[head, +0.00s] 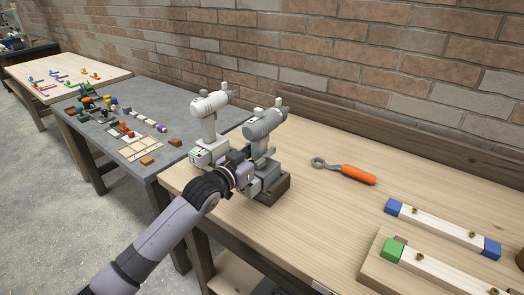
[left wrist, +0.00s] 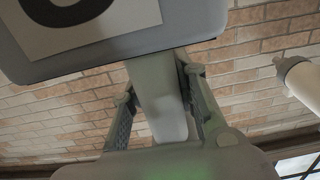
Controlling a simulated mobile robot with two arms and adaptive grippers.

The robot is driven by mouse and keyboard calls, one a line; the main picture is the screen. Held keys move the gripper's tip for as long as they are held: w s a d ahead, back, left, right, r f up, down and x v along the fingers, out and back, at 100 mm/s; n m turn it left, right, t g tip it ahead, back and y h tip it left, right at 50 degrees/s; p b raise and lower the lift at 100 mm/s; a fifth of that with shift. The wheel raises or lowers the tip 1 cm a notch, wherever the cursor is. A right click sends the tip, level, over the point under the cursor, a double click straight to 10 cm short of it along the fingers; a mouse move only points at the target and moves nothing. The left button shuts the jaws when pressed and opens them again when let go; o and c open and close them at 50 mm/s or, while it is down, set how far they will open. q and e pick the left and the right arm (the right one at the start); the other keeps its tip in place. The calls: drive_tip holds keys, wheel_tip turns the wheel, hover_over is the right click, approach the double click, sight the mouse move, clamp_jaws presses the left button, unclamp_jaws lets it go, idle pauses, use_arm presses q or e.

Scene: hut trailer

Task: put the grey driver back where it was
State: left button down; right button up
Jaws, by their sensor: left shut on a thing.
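The grey driver (head: 263,125) is upright at the near left corner of the wooden bench, head on top. My left gripper (head: 243,169) is shut on its handle. In the left wrist view the two fingers (left wrist: 160,105) lie on either side of the grey handle (left wrist: 158,85), and the driver's base with a pale label shows at the top. The driver's foot is at a dark brown wooden block (head: 277,190); my gripper partly hides it, and I cannot tell if the foot rests on it. My right gripper is not in view.
A white driver (head: 208,108) stands close by, just left of the grey one. An orange-handled tool (head: 358,174) and wooden bars with blue (head: 393,207) and green (head: 392,249) ends lie to the right. The bench between is clear. A brick wall runs behind.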

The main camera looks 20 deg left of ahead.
use_arm(q)
drive_tip(key=shift+r, duration=0.1)
drive_tip(key=c, duration=1.7)
unclamp_jaws()
drive_tip(key=shift+f, duration=0.25)
drive_tip(key=o, duration=0.4)
drive_tip(key=shift+r, duration=0.15)
drive_tip(key=shift+s+a, duration=0.1)
drive_tip(key=shift+s, duration=0.2)
drive_tip(key=shift+b+v, duration=0.8)
drive_tip(key=shift+v, duration=4.95)
